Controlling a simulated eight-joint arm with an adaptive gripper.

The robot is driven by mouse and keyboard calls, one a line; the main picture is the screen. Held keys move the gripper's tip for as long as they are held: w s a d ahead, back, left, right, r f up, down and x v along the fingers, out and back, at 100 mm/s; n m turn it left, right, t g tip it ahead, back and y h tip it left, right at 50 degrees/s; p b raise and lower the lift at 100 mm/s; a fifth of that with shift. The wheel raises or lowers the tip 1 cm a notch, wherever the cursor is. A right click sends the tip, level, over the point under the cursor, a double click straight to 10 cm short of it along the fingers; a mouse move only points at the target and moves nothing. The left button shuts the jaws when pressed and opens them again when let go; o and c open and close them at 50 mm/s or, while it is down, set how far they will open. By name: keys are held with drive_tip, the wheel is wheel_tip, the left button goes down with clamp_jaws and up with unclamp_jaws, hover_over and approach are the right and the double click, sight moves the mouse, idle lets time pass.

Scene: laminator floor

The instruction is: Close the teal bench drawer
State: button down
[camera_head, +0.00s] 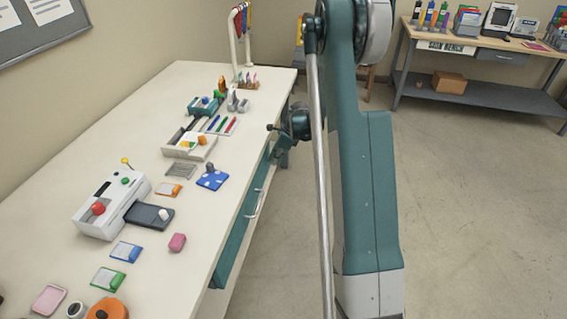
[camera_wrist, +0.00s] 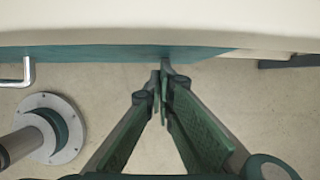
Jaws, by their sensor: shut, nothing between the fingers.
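The teal drawer (camera_head: 236,240) is in the near side of the long cream bench, with a light metal bar handle (camera_head: 254,203). In the wrist view the drawer front (camera_wrist: 100,52) is a teal strip below the bench edge, and its handle (camera_wrist: 20,76) is at the far left. The front appears to stand out slightly from the bench; how far is hard to tell. My gripper (camera_wrist: 163,76) is shut and empty, its tips close to the drawer front and well right of the handle. I cannot tell whether they touch it.
On the bench top (camera_head: 210,245) stand a white machine (camera_head: 100,215) with a red knob, a pink block (camera_head: 177,242), a blue spotted pad (camera_head: 212,179) and several cards. A second bench (camera_head: 485,62) is at the back right. The floor (camera_head: 470,220) at right is clear.

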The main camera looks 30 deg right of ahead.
drive_tip(key=shift+w+a, duration=0.25)
drive_tip(key=shift+a, duration=0.05)
drive_tip(key=shift+a, duration=0.1)
drive_tip(key=s+d+r+p, duration=0.2)
drive_tip(key=s+d+r, duration=0.4)
drive_tip(key=r, duration=0.3)
drive_tip(key=shift+r, duration=0.15)
idle(0.6)
drive_tip(key=shift+r, duration=0.1)
idle(0.4)
